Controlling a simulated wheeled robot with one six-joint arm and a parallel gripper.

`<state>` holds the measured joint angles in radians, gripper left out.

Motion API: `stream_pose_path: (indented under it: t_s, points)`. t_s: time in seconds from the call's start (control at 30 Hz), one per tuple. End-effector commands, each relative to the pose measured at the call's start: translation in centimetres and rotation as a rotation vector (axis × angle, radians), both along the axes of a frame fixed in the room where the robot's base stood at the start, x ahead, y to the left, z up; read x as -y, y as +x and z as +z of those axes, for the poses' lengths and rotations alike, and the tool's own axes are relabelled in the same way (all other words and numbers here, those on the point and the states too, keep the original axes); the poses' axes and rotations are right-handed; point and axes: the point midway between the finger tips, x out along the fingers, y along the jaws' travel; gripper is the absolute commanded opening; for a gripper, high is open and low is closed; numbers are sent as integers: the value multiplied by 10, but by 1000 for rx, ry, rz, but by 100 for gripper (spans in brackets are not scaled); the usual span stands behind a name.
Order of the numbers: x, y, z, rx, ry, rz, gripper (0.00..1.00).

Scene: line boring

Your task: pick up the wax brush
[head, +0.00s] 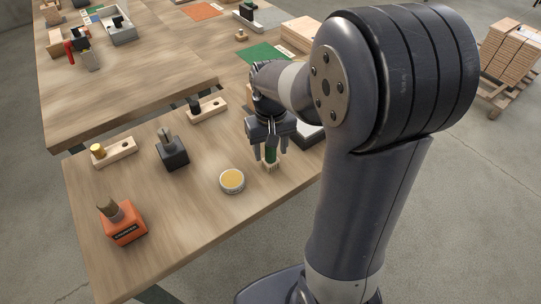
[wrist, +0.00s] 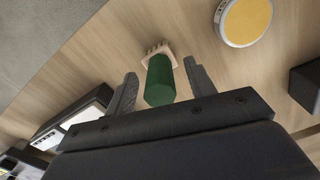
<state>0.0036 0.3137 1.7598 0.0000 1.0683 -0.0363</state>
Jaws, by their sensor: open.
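The wax brush (head: 271,156) has a green cylindrical handle and a pale head with bristles. It stands about upright, bristles down, on the near wooden table, right of a round tin of yellow wax (head: 232,181). In the wrist view the brush (wrist: 159,84) shows its green handle between the two fingers, with the pale bristle head beyond. My gripper (head: 270,152) points down over it, one finger on each side. In the wrist view my gripper (wrist: 160,72) is open, with a gap visible between each finger and the handle.
On the near table are an orange block (head: 123,226), a dark block (head: 172,153), and two wooden pieces, one with a yellow knob (head: 113,152) and one with a black knob (head: 207,110). The wax tin also shows in the wrist view (wrist: 243,20). A larger table (head: 130,85) stands behind.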

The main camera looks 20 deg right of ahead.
Motion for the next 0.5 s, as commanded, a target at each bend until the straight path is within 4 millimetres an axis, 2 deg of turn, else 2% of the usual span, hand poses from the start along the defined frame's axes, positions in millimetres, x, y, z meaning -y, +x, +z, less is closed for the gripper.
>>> stream_pose_path:
  t_s: [0.17,0.5]
  points:
    - [0,0,0,1,0,0,52]
    - [0,0,0,0,0,0,25]
